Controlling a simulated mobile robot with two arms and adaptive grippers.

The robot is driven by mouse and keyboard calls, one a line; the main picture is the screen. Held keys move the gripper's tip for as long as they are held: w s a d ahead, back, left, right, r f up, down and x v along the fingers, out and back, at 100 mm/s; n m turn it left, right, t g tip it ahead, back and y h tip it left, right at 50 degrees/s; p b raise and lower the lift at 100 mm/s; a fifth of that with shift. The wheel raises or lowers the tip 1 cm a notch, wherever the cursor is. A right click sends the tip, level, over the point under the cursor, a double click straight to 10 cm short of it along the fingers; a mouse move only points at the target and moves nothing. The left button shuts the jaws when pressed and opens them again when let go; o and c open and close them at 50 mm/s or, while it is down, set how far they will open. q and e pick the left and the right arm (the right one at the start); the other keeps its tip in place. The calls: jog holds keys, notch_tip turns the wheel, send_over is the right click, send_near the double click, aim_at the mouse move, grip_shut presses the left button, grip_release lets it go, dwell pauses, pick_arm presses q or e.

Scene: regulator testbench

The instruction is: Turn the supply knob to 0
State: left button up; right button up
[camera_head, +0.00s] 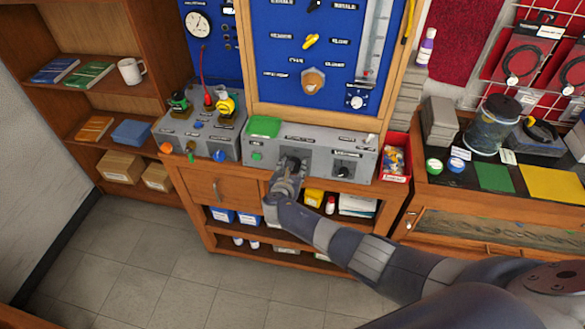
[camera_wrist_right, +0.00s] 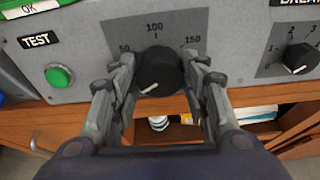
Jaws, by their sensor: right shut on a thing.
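The supply knob (camera_wrist_right: 160,72) is a round black knob on the front of the grey console (camera_head: 310,152). Above it is a scale with 50, 100 and 150 legible. Its white pointer line points down and to the left. My right gripper (camera_head: 288,165) reaches the console front from the lower right in the head view and hides the knob there. In the right wrist view its two fingers are on the left and right sides of the knob, shut on it. The zero mark cannot be made out. My left gripper is not in view.
A green button (camera_wrist_right: 59,75) under a TEST label is left of the knob. A second black knob (camera_wrist_right: 300,57) is to the right. A grey box with valves (camera_head: 200,135) stands left of the console, a red bin (camera_head: 396,158) right. Open shelves lie below.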

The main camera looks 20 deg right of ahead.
jog(key=o, duration=1.1)
jog(key=shift+v, duration=6.05)
jog(key=shift+d+f, duration=0.1)
